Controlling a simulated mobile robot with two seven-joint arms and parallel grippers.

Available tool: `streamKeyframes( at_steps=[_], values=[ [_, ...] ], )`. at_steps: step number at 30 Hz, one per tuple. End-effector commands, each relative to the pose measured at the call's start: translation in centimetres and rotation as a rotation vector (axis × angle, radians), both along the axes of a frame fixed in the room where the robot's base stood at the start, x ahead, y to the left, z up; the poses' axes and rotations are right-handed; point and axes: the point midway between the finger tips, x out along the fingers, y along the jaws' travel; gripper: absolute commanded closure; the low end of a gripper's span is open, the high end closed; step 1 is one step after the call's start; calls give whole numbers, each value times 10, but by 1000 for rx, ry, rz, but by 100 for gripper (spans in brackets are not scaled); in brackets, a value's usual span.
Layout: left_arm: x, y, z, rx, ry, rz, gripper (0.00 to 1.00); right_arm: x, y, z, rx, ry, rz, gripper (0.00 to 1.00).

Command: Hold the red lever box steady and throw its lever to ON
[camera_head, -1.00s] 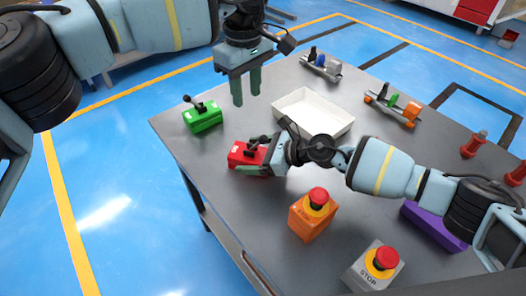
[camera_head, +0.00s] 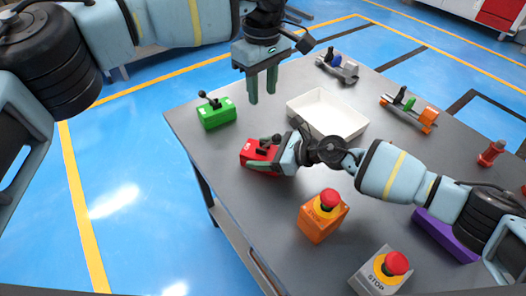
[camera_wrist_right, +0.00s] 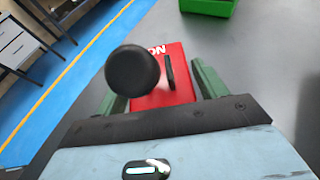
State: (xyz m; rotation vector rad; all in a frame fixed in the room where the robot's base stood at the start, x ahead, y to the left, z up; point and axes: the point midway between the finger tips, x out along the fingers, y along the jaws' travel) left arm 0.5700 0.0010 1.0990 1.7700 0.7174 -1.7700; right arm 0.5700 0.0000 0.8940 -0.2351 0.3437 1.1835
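The red lever box (camera_head: 258,155) sits on the grey table near its left edge. In the right wrist view its red top (camera_wrist_right: 172,90) carries a white "ON" label at the far end. Its black lever knob (camera_wrist_right: 132,70) stands up towards the camera and hides part of the top. My right gripper (camera_head: 275,160) is at the box, with its green fingers (camera_wrist_right: 160,88) along both sides, apparently closed against them. My left gripper (camera_head: 263,92) is open and empty, fingers pointing down, above the table beyond the red box.
A green lever box (camera_head: 216,116) stands behind the red one. A white tray (camera_head: 345,124) lies to the right. An orange box with a red button (camera_head: 322,222) and a grey stop-button box (camera_head: 378,278) are nearer. Small fixtures (camera_head: 408,110) stand at the back right.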

Motion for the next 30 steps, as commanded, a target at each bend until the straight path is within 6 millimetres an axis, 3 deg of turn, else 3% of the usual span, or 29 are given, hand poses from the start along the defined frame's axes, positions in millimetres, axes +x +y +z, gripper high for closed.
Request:
streamKeyframes(
  at_steps=[30],
  values=[
    [0, 0, 6, 0, -7, 0, 64, -7, -19, 0, 0, -1, 0, 29]
  ],
)
